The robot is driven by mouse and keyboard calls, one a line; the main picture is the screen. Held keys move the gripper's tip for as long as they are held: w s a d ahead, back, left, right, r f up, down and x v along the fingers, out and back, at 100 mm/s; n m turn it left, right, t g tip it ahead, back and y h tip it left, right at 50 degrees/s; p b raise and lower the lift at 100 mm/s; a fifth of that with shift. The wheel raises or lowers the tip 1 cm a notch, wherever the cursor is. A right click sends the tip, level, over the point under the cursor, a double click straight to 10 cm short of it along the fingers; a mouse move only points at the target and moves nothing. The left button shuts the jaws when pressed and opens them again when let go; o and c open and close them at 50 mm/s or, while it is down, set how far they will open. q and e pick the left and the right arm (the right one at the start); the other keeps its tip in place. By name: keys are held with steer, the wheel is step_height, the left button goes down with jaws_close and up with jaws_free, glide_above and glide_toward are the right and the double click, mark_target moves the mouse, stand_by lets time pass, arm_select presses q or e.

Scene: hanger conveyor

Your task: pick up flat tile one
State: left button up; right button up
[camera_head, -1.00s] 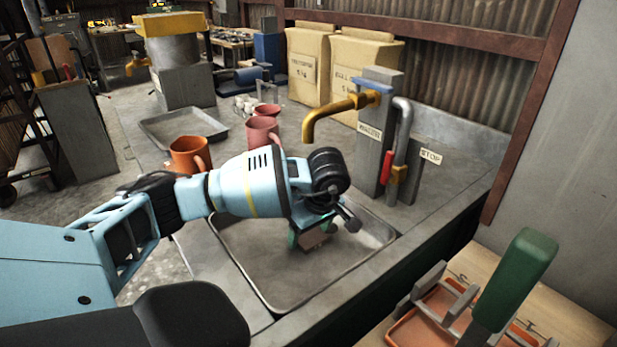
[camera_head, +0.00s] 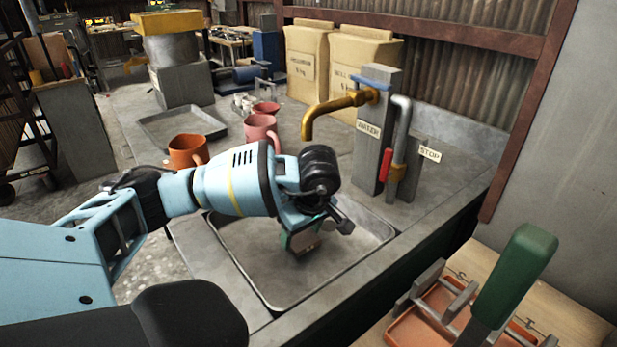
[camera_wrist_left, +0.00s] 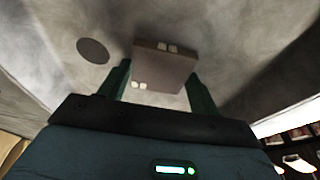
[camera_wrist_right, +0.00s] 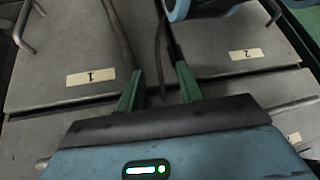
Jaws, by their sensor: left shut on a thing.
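Flat tile one, a small brownish-grey tile (camera_wrist_left: 163,68) with pale square marks, sits between the two green fingers of my left gripper (camera_wrist_left: 163,85) in the left wrist view. The gripper is shut on it. In the head view my left gripper (camera_head: 302,236) holds the tile (camera_head: 306,247) low over the metal sink basin (camera_head: 262,283). I cannot tell whether the tile touches the basin floor. My right gripper (camera_wrist_right: 160,82) shows only in the right wrist view. Its fingers are apart, with nothing visibly held, over grey panels labelled 1 (camera_wrist_right: 91,77) and 2 (camera_wrist_right: 243,56).
A brass tap (camera_head: 338,105) and grey post stand behind the basin. An orange mug (camera_head: 187,151), a pink mug (camera_head: 260,129) and a shallow tray (camera_head: 160,139) are behind the arm. A green-handled tool (camera_head: 517,272) stands above the wooden board (camera_head: 575,310) at front right.

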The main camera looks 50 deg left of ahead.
arm_select(q)
steer(key=s, duration=0.2)
steer(key=s+d, duration=0.1)
steer(key=s, duration=0.1)
steer(key=shift+s, duration=0.3)
steer(key=shift+s+d+r, duration=0.15)
steer(key=shift+s+r, duration=0.1)
steer(key=shift+r, duration=0.35)
step_height(320, 180, up, 13)
steer(key=p, duration=0.3)
steer(key=shift+f, duration=0.15)
